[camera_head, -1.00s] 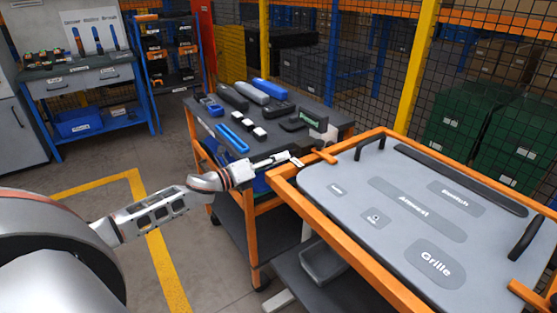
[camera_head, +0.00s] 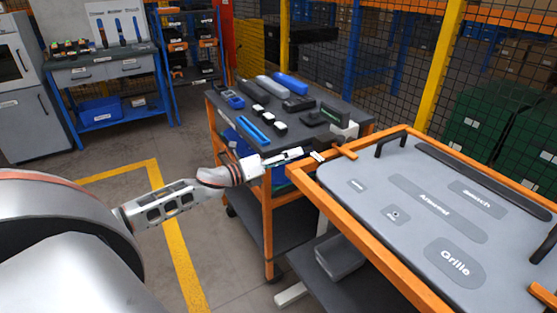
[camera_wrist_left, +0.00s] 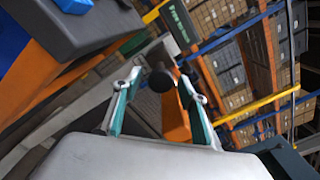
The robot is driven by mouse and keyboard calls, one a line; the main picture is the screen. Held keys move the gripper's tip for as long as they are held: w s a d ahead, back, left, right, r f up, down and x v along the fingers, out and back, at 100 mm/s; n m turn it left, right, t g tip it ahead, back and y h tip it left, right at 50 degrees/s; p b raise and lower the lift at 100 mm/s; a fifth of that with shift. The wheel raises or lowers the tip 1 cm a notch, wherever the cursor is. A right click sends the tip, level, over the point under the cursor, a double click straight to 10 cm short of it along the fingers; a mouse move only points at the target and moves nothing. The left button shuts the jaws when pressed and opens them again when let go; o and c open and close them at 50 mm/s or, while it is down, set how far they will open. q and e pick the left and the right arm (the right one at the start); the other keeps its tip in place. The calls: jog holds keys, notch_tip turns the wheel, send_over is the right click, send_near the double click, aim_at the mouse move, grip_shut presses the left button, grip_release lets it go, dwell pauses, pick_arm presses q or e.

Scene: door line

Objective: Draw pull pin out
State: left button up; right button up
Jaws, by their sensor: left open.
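A dark round knob (camera_wrist_left: 160,81), which looks like the pull pin's head, shows between the fingertips in the left wrist view. Orange metal lies behind it. My left gripper (camera_head: 305,154) is open, with its fingers on both sides of the knob; I cannot tell whether they touch it. In the head view the gripper is at the near left corner of the orange door frame (camera_head: 305,186). The pin's shaft is hidden. My right gripper is not in view.
The grey panel (camera_head: 372,227) with labelled patches and dark handles lies in the orange frame. A trolley (camera_head: 335,104) with several dark and blue parts stands behind the gripper. A grey bin (camera_head: 343,263) sits below the frame. Mesh fencing closes off the back.

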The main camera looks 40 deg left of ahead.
pick_arm(q)
jog(key=v, duration=1.2)
jog(key=shift+w, duration=0.1)
jog(key=s+d+f+n+y, duration=0.1)
jog(key=s+d+f+n, duration=0.2)
jog(key=f+n, duration=0.25)
jog(key=s+d+f+n+g+y, duration=0.1)
jog(key=s+d+f+n+y, duration=0.2)
jog(key=f, duration=0.4)
jog(key=s+d+f+n, duration=0.3)
jog(key=f+n, duration=0.3)
jog(key=s+d+f+n+g, duration=0.2)
jog(key=s+d+f+n, duration=0.3)
jog(key=d, duration=0.4)
jog(key=s+d+f+n+g, duration=0.3)
jog(key=s+d+f+n, duration=0.3)
jog(key=d, duration=0.4)
jog(key=shift+s+f+n, duration=0.3)
jog(key=shift+s+n, duration=0.55)
jog(key=shift+s, duration=0.15)
